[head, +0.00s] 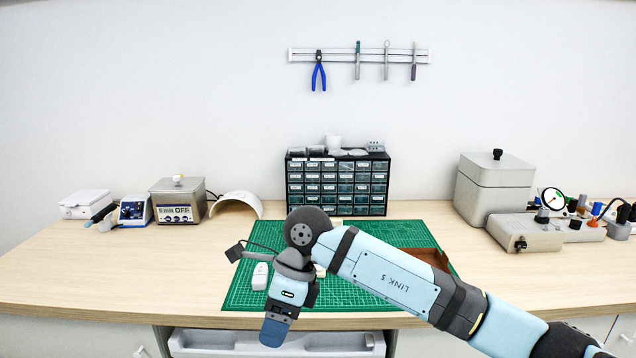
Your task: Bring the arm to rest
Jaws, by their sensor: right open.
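My right arm comes in from the lower right and reaches across the green cutting mat (385,235). Its right gripper (276,330) hangs downward at the mat's front edge, in front of the bench edge in the picture. The gripper is open, and I see nothing held in it. Its fingers overlap in this view, so the gap between them is hidden. My left gripper is not in view.
A small white case (260,276) lies on the mat left of the gripper. A brown tray (436,258) is partly hidden behind my arm. A drawer cabinet (337,187) stands behind the mat. The bench (130,270) is clear at the left front.

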